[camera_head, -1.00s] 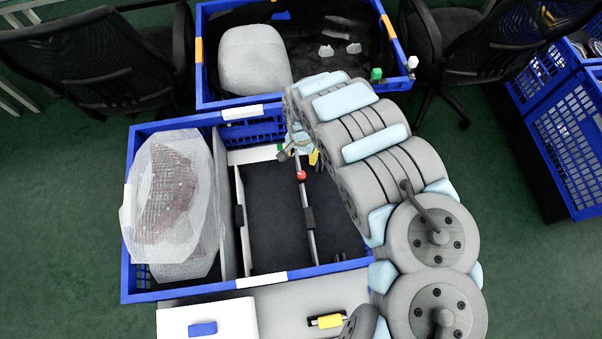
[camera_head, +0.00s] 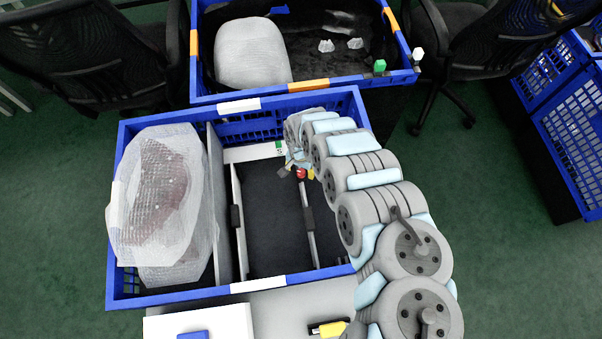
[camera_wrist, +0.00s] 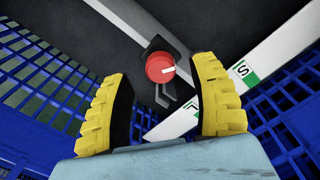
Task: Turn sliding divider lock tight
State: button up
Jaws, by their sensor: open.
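The divider lock is a red round knob (camera_wrist: 160,67) with a white mark on its face, set on a black bracket. In the wrist view it lies ahead of my gripper (camera_wrist: 164,98), between and slightly beyond the two yellow-padded fingertips. The fingers are spread apart, with visible space on both sides of the knob. In the head view the red knob (camera_head: 301,174) shows at the upper end of the sliding divider (camera_head: 308,222), right beside my gripper (camera_head: 297,170). The arm hides part of the crate's right side.
The blue crate (camera_head: 125,296) surrounds the dividers. A bubble-wrapped item (camera_head: 155,200) fills its left part, and the dark middle compartment (camera_head: 277,240) is empty. A second blue crate (camera_head: 300,88) stands behind. A white rail with a green label (camera_wrist: 240,70) crosses near the right finger.

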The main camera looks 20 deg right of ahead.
jog(key=shift+f+b, duration=0.35)
jog(key=shift+f, duration=0.7)
grip_shut()
